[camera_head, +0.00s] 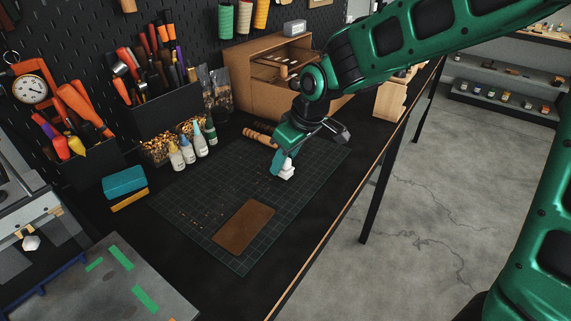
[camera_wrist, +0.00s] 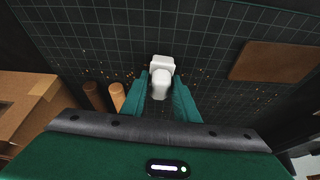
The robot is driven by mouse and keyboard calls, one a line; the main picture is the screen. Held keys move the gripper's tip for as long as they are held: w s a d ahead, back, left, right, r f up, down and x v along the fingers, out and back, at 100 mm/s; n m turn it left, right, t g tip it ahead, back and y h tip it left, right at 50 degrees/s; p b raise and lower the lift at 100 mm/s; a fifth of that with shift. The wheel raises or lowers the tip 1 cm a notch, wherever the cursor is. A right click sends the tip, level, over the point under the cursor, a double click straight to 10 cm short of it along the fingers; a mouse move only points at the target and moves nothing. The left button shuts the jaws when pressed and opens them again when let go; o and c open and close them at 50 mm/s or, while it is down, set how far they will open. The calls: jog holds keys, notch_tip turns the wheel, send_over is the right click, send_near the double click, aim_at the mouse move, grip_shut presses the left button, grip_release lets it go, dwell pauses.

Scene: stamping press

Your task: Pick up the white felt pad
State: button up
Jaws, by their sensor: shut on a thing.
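The white felt pad (camera_wrist: 162,64) is a small white piece between the fingertips of my gripper (camera_wrist: 162,86) in the wrist view. In the head view the white pad (camera_head: 287,172) shows at the tip of my green gripper (camera_head: 282,166), over the dark cutting mat (camera_head: 190,200). The fingers are shut on it. I cannot tell whether the pad touches the mat or is just above it. Part of it is hidden by the fingers.
A brown leather piece (camera_head: 244,227) lies on the mat nearer the front. Small bottles (camera_head: 188,150), a blue block (camera_head: 124,182) and a wooden-handled tool (camera_head: 260,137) stand or lie around the mat. A brown cabinet (camera_head: 240,80) is behind. The bench edge is at right.

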jog(key=r, duration=0.4)
jog(key=shift+a+r, duration=0.25)
jog(key=shift+r, duration=0.05)
jog(key=s+a+r, duration=0.4)
jog(key=a+r, duration=0.2)
jog(key=a, duration=0.4)
jog(key=shift+s+r, duration=0.2)
jog(key=shift+s, duration=0.1)
jog(key=shift+a, duration=0.1)
jog(key=shift+o, duration=0.8)
